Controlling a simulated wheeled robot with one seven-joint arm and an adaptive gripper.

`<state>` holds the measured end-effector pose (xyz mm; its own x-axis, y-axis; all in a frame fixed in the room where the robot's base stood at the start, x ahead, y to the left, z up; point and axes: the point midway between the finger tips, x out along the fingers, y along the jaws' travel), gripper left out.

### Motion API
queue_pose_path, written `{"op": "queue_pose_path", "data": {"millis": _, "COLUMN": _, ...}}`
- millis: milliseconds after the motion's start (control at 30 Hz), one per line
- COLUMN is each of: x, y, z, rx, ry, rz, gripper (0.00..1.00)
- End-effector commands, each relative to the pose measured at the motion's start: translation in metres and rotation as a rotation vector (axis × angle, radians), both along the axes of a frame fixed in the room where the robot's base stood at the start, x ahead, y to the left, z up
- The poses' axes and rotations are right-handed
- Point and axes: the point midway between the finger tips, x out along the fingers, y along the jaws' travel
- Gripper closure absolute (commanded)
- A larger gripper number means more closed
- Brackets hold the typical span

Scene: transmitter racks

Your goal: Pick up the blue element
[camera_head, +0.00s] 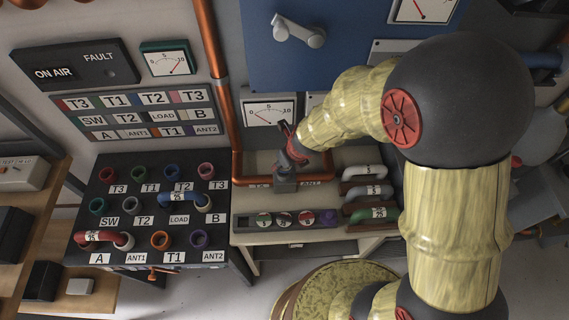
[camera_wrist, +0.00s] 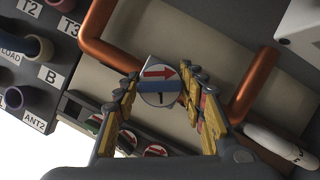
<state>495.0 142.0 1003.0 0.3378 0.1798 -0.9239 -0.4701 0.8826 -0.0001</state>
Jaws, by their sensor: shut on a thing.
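The blue element is a round plug with a silver body. In the wrist view its face (camera_wrist: 160,86) shows a red arrow on white, a blue band and a "1". My gripper (camera_wrist: 162,92) is shut on it, with one finger on each side. In the head view my gripper (camera_head: 291,158) points down just above a small grey block (camera_head: 286,184) at the back of the bench; the element itself is hidden there. I cannot tell whether the element touches the block.
A rack (camera_head: 243,222) in front holds green, red and purple round elements. U-shaped links (camera_head: 362,172) lie at the right. A copper pipe (camera_head: 237,150) runs beside and behind my gripper. A black patch panel (camera_head: 143,178) with coloured sockets stands at the left.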

Motion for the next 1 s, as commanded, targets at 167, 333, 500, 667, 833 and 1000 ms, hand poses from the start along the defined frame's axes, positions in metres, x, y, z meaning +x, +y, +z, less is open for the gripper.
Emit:
{"op": "queue_pose_path", "data": {"millis": 167, "x": -0.030, "y": -0.009, "z": 0.043, "rx": 0.000, "ry": -0.001, "rz": 0.000, "gripper": 0.90}}
{"op": "queue_pose_path", "data": {"millis": 333, "x": -0.066, "y": -0.019, "z": 0.071, "rx": 0.001, "ry": -0.001, "rz": -0.001, "gripper": 0.90}}
{"op": "queue_pose_path", "data": {"millis": 500, "x": -0.101, "y": -0.029, "z": 0.086, "rx": 0.001, "ry": -0.001, "rz": -0.001, "gripper": 0.90}}
{"op": "queue_pose_path", "data": {"millis": 667, "x": -0.122, "y": -0.035, "z": 0.094, "rx": 0.000, "ry": -0.001, "rz": 0.001, "gripper": 0.90}}
{"op": "queue_pose_path", "data": {"millis": 833, "x": -0.132, "y": -0.038, "z": 0.098, "rx": 0.000, "ry": 0.000, "rz": 0.000, "gripper": 0.90}}
{"op": "queue_pose_path", "data": {"millis": 1000, "x": -0.134, "y": -0.039, "z": 0.098, "rx": 0.000, "ry": 0.001, "rz": 0.000, "gripper": 0.90}}
